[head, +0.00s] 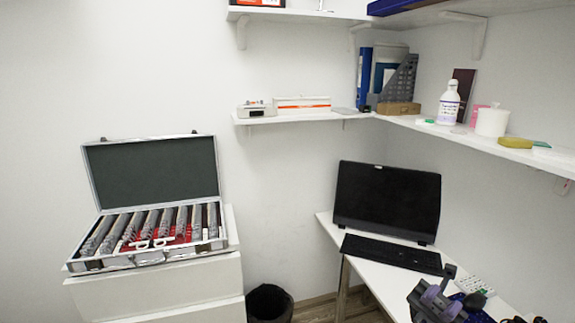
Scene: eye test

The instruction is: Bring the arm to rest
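My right gripper (437,298), dark grey and purple, shows at the bottom right, in front of the white desk (372,284). It is small and partly cut off by the lower edge, and I cannot tell whether its fingers are open or shut. I see nothing clearly held in it. My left gripper and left arm are not in view.
A monitor (387,203) and keyboard (391,254) stand on the desk near my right gripper. An open lens case (150,168) sits on a white cabinet (158,288) at left. A black bin (269,303) stands between. Wall shelves (470,137) hold bottles and binders.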

